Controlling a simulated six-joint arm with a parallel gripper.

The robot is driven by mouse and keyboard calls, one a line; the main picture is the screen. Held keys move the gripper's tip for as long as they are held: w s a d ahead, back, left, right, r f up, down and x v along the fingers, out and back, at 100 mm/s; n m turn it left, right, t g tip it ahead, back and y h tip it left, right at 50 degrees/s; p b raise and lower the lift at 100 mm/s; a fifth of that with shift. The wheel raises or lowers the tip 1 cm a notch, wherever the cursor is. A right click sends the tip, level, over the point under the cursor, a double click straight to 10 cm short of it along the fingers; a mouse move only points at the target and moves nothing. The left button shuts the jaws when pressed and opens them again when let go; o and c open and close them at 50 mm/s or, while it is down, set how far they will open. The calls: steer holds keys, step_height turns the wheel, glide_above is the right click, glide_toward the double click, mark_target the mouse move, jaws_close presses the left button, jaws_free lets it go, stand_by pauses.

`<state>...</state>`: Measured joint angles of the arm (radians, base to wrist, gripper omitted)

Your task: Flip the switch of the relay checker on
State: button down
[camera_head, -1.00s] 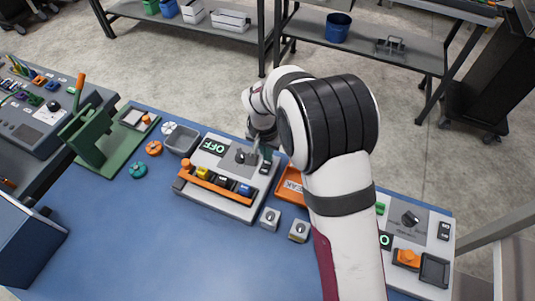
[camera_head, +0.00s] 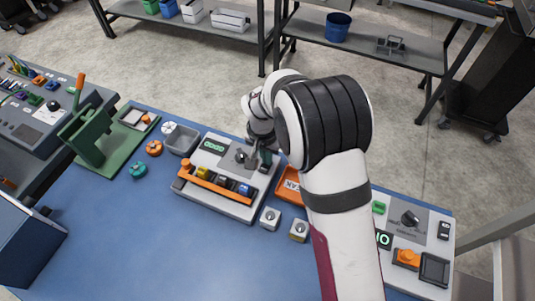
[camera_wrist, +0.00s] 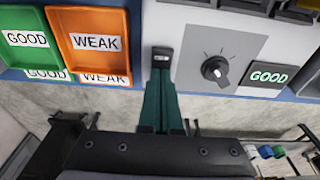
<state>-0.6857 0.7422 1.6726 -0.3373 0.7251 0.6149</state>
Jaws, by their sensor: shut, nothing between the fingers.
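The relay checker appears to be the white and grey box (camera_head: 215,203) at the middle of the blue table. Its display (camera_head: 214,146) is lit green; in the wrist view the display (camera_wrist: 268,77) reads GOOD. A dark knob (camera_head: 241,157) with a white pointer also shows in the wrist view (camera_wrist: 215,69). The small black switch (camera_wrist: 162,54) is at the panel's edge, directly at my fingertips. My gripper (camera_wrist: 160,76) is shut and empty, its green fingers at the switch; I cannot tell whether they touch it. In the head view my gripper (camera_head: 265,157) is at the box's right side.
An orange tray (camera_wrist: 90,20) labelled WEAK and a green tray (camera_wrist: 30,40) labelled GOOD lie beside the box. Two small grey blocks (camera_head: 270,218) stand in front. Another panel (camera_head: 410,235) is at right, a green press (camera_head: 90,135) at left. The table's front is clear.

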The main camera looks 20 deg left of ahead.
steer(key=shift+s+r, duration=0.1)
steer(key=shift+s, duration=0.35)
step_height(320, 180, up, 14)
steer(key=w, duration=0.2)
stand_by(0.4)
